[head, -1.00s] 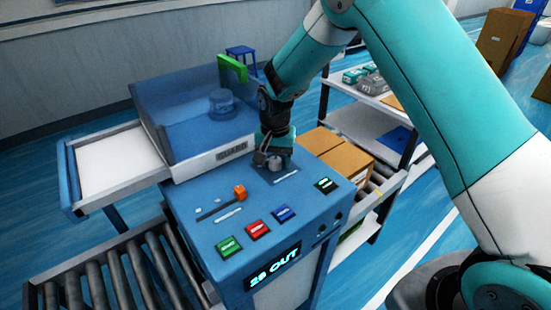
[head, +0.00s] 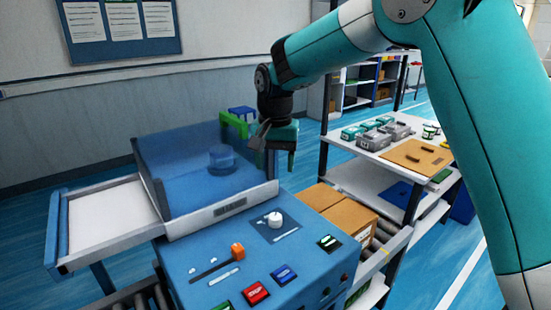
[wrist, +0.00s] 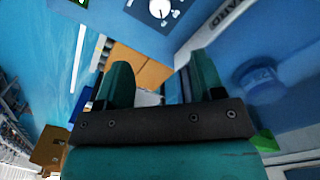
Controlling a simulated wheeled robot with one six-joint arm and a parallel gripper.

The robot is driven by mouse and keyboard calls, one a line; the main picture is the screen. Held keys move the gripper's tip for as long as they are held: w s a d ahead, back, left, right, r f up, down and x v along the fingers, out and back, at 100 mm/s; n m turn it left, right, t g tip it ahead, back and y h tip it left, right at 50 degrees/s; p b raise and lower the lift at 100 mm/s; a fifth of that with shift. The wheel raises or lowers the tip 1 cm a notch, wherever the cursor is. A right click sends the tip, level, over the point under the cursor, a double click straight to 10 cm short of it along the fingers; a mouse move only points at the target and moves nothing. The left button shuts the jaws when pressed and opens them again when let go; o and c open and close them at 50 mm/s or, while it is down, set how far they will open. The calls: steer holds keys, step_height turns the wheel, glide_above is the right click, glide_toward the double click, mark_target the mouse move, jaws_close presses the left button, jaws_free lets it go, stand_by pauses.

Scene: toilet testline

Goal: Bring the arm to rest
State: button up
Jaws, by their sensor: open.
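My gripper (head: 278,150) is open and empty. It hangs in the air above the blue console (head: 190,262), beside the right end of the clear blue guard. Its two teal fingers stand apart in the wrist view (wrist: 158,85), with nothing between them. A white knob (head: 275,219) on a dark square plate sits on the console below my gripper, clear of it. The knob also shows at the top of the wrist view (wrist: 159,8).
The guard box (head: 185,165) covers a round blue part (head: 222,157). Cardboard boxes (head: 338,212) stand right of the console. A shelf (head: 375,150) with small cases is further right. An orange-handled slider (head: 237,251) and coloured buttons (head: 257,293) are on the console.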

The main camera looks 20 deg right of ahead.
steer(key=shift+r, duration=0.85)
